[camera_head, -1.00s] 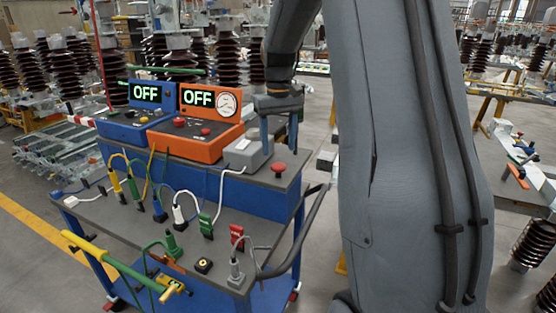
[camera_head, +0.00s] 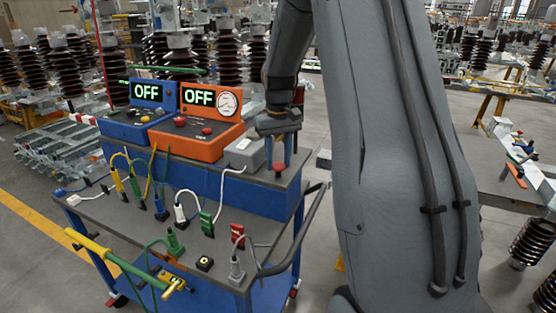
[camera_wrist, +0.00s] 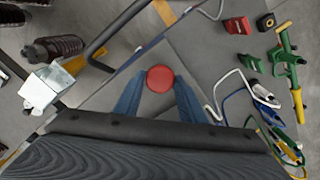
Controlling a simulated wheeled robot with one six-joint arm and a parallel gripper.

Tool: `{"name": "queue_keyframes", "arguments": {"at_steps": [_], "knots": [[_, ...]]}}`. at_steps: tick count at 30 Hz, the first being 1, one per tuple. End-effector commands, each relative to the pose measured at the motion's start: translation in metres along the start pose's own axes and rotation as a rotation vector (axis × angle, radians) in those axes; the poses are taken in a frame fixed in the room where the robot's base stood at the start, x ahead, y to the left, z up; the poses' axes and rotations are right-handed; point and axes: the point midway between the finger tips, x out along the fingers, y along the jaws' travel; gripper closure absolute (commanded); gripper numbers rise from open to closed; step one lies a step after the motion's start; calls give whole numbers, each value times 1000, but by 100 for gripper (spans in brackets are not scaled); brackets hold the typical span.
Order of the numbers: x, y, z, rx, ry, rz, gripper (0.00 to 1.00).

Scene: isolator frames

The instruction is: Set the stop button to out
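The red stop button (camera_head: 279,168) is a round mushroom head at the right end of the cart's upper shelf. In the wrist view the red button (camera_wrist: 160,78) sits in the middle, between my two blue fingers. My gripper (camera_head: 279,161) points down over that corner, with one finger on each side of the button. In the wrist view my gripper (camera_wrist: 160,84) is open, and narrow gaps seem to show beside the button. I cannot tell whether the button is pressed in or out, because its stem is hidden.
A grey box (camera_head: 245,152) with a white cable stands just left of my gripper. An orange unit (camera_head: 200,145) and a blue unit (camera_head: 128,128) both show OFF. The cart's curved handle (camera_head: 300,240) is at the right. Several cables and plugs lie on the lower shelf.

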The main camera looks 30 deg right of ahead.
Motion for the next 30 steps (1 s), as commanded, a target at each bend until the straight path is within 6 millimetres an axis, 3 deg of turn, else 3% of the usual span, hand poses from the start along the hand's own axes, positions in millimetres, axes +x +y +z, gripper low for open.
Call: {"name": "queue_keyframes", "arguments": {"at_steps": [2,12,20,21,24,30], "knots": [[0,0,0,0,0,0,100],[-19,0,0,0,-1,0,100],[-20,0,-1,0,1,0,100],[-20,0,-1,0,2,0,60],[-20,0,-1,0,2,0,44],[-19,0,0,1,1,0,44]]}}
